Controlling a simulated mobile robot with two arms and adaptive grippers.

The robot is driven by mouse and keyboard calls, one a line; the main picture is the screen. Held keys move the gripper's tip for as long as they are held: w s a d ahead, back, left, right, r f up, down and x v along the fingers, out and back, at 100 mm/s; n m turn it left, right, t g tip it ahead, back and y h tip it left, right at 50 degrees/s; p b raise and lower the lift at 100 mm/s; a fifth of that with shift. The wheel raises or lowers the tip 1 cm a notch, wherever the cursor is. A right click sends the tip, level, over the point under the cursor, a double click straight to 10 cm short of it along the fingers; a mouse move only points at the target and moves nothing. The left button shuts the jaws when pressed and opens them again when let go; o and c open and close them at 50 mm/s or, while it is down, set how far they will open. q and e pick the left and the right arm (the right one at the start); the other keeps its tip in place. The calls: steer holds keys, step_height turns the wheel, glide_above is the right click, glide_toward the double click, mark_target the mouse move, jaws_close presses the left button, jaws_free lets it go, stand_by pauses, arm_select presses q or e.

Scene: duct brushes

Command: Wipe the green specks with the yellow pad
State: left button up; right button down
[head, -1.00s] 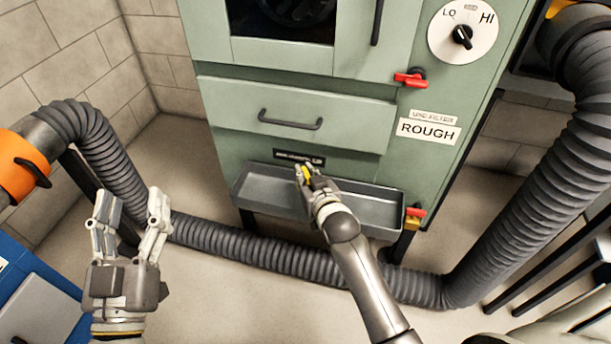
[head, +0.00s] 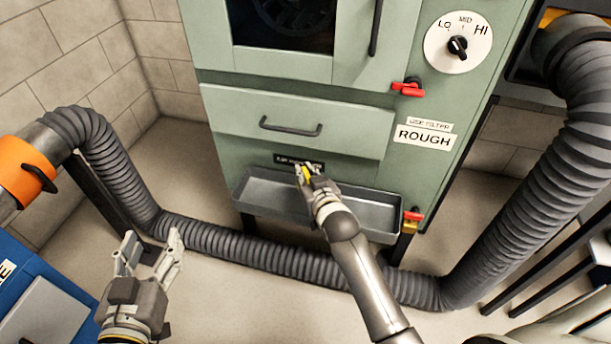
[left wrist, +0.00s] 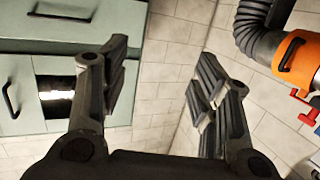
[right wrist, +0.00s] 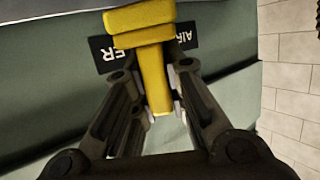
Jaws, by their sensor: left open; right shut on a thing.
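The yellow pad (right wrist: 153,20) is in my right gripper (right wrist: 155,85), which is shut on its yellow handle in the right wrist view. In the head view my right gripper (head: 308,180) holds the pad (head: 306,171) in front of the green cabinet, just above the grey trough, by a dark label plate (head: 284,160). Contact between the pad and the cabinet cannot be told. I cannot make out any green specks. My left gripper (head: 152,248) is open and empty at lower left, apart from the cabinet; it also shows in the left wrist view (left wrist: 162,62).
The trough (head: 265,191) juts out below the drawer (head: 290,127). A thick grey hose (head: 260,250) runs along the floor in front. Red levers (head: 408,88) and a dial (head: 458,43) are on the cabinet's right. A blue box (head: 35,300) stands at lower left.

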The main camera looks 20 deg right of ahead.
arm_select(q)
steer(key=s+a+f+g+y+p, duration=0.1)
steer(key=s+f+g, duration=0.2)
steer(key=f, duration=0.2)
steer(key=shift+a+f+g, duration=0.25)
steer(key=shift+a+g, duration=0.05)
stand_by(0.4)
